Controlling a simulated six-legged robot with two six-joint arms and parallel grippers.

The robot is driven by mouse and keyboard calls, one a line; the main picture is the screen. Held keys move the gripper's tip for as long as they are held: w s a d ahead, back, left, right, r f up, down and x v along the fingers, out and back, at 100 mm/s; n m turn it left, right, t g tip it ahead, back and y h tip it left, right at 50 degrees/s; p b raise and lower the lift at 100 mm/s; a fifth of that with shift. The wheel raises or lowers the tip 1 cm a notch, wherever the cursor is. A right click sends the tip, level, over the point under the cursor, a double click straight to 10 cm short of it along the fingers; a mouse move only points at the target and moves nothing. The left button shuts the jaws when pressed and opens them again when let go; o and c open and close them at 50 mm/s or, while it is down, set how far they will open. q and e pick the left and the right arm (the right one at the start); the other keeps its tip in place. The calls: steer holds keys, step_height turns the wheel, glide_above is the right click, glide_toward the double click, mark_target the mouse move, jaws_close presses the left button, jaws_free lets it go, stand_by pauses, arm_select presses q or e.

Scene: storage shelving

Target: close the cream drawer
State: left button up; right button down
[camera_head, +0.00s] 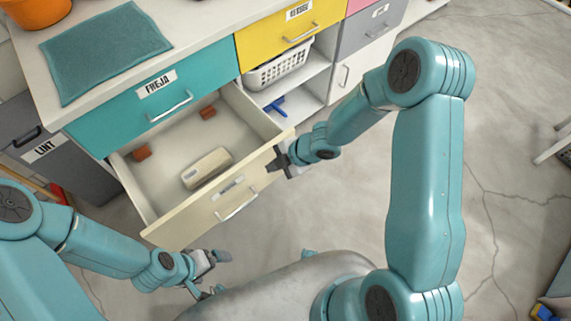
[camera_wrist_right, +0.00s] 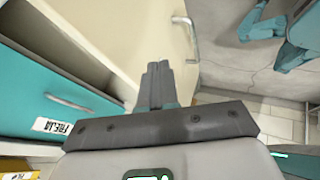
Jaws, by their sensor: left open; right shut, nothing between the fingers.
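The cream drawer (camera_head: 190,212) stands pulled out below the teal drawer, with its inside showing. A cream, rounded box-like object (camera_head: 206,168) and two small reddish-brown blocks lie in it. My right gripper (camera_head: 277,164) is shut and empty at the right end of the drawer's front; I cannot tell if it touches. In the right wrist view its shut fingers (camera_wrist_right: 157,82) lie over the cream front, with the drawer's handle (camera_wrist_right: 191,40) beyond them. My left gripper (camera_head: 222,258) is open, low in front of the drawer and apart from it.
The teal drawer (camera_head: 135,112) labelled FREJA is shut above. A teal cloth (camera_head: 104,52) and an orange pot (camera_head: 36,10) are on the countertop. A white basket (camera_head: 278,70) stands in the open shelf at right.

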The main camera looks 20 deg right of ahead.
mark_target(257, 161)
arm_select(q)
step_height(257, 161, up, 2)
steer(key=shift+r+p, duration=0.25)
steer(key=shift+p, duration=0.35)
arm_select(e)
steer(key=w, duration=0.2)
steer(key=w+a, duration=0.1)
steer(key=shift+w+r, duration=0.15)
steer(key=shift+r, duration=0.1)
arm_select(q)
steer(key=shift+w, duration=0.15)
arm_select(e)
steer(key=shift+w, duration=0.1)
